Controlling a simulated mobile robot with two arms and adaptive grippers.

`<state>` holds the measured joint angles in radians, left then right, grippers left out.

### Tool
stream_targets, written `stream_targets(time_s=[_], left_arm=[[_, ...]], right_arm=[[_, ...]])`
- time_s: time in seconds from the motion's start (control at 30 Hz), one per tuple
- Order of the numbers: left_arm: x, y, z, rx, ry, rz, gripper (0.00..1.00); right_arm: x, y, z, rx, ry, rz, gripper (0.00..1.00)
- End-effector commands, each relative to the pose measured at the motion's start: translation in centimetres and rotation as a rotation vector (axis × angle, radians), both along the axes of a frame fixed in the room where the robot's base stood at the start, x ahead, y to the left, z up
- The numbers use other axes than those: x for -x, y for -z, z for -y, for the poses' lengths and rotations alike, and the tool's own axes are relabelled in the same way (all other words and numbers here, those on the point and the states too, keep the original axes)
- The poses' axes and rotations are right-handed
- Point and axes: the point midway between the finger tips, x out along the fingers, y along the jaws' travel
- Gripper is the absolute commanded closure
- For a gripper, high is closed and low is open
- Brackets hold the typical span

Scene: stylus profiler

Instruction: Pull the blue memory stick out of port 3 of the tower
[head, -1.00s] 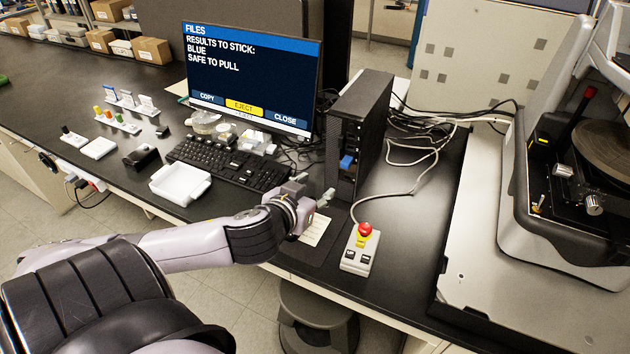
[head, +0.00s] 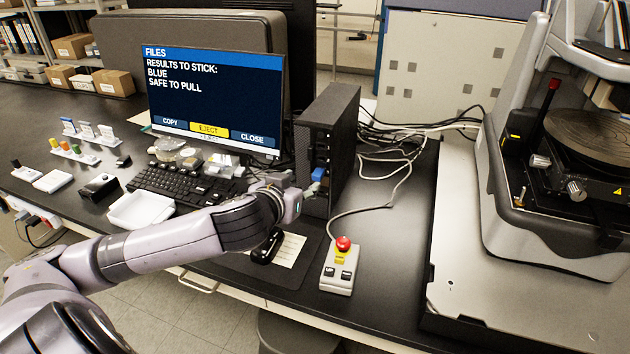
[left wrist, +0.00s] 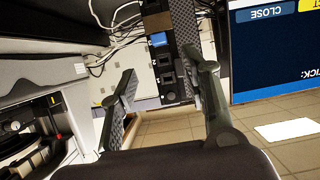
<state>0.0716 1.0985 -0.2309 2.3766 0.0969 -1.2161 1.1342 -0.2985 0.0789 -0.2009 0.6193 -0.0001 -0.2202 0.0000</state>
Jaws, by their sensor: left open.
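The black tower (head: 336,130) stands upright on the bench, right of the monitor. The blue memory stick (head: 321,186) sticks out of its front; it also shows in the left wrist view (left wrist: 158,39), in the port column of the tower (left wrist: 183,40). I cannot read the port number. My left gripper (head: 311,188) is in front of the tower, close to the stick. In the left wrist view its fingers (left wrist: 166,84) are apart with nothing between their tips, and the stick lies beyond them. My right gripper is not in view.
The monitor (head: 215,98) reads "BLUE SAFE TO PULL". A control box with a red button (head: 338,266) stands right of the mat. A black mouse (head: 267,247) lies below my left wrist. Loose cables (head: 395,150) run right of the tower. The profiler (head: 560,170) stands at the right.

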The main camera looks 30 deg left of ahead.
Motion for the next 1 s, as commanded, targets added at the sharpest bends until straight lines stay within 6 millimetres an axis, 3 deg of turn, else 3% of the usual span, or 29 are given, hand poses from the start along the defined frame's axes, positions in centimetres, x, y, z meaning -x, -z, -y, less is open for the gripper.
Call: stream_targets(time_s=[0.3, 0.5, 0.7, 1.0], left_arm=[[-5.7, 2.1, -1.4, 0.002, -0.002, -0.001, 0.57], [-8.2, 3.3, -2.0, 0.000, -0.001, -0.001, 0.57], [-9.3, 3.9, -2.2, -0.001, 0.000, -0.001, 0.57], [-9.5, 4.0, -2.2, -0.001, 0.002, -0.001, 0.57]], right_arm=[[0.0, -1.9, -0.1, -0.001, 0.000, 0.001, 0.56], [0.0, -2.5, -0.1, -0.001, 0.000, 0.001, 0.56], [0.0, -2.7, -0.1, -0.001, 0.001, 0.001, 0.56], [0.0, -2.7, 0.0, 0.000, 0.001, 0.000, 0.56]])
